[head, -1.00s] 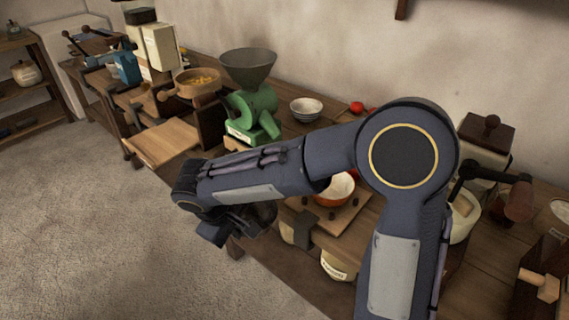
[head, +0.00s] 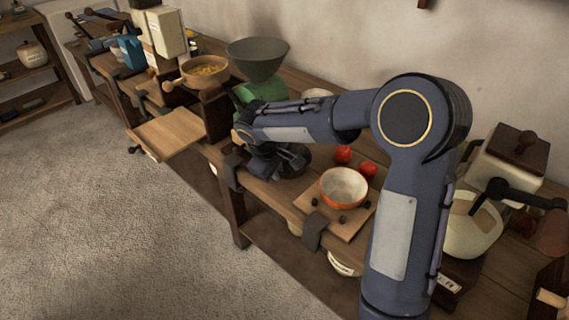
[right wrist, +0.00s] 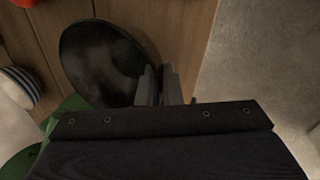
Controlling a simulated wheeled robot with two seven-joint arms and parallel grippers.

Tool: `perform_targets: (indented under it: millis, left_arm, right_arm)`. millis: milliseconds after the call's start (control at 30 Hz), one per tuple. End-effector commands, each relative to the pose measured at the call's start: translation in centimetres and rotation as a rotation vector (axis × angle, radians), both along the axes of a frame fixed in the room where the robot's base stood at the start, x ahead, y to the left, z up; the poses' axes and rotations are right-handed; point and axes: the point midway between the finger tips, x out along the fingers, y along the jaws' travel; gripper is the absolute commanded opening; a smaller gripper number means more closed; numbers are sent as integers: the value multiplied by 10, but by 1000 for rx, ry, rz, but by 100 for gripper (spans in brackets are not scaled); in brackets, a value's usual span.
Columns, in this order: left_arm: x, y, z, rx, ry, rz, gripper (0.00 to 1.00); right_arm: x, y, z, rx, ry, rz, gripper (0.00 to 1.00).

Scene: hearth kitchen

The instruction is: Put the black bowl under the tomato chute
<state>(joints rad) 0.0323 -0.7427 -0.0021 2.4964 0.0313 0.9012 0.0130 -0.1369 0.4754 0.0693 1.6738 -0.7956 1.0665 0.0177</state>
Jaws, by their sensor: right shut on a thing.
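The black bowl (right wrist: 100,62) shows in the right wrist view as a dark round shape above the wooden counter. My right gripper (right wrist: 158,80) is shut on its rim. In the head view the right gripper (head: 288,160) is over the counter in front of the green mill (head: 262,91), and the dark bowl (head: 298,166) is partly hidden behind it. The mill has a grey funnel (head: 258,58) on top. My arm covers the mill's lower part, and I cannot make out a chute for certain. My left gripper is not in view.
An orange bowl (head: 343,187) stands on a board (head: 355,222) to the right, with tomatoes (head: 344,154) behind it. A wooden shelf board (head: 168,133) juts out at the left. A cream grinder (head: 508,160) stands at the right.

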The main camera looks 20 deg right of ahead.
Motion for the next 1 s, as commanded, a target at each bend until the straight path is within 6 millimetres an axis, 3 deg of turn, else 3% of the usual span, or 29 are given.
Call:
perform_targets:
  millis: [167, 333, 433, 800, 833, 1000]
  left_arm:
    - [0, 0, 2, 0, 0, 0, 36]
    - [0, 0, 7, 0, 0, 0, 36]
    - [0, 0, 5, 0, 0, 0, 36]
    - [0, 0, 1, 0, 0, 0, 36]
    - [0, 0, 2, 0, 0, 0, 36]
    - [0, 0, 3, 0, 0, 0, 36]
  right_arm:
    - [8, -11, 1, 0, -1, -3, 0]
    - [24, -36, 1, -1, 0, -5, 0]
    - [23, -34, -14, -1, 1, 1, 0]
    - [23, -33, -19, 0, -1, 0, 0]
    - [23, -33, -19, 0, 0, 0, 8]
    - [23, -33, -18, 0, 0, 0, 28]
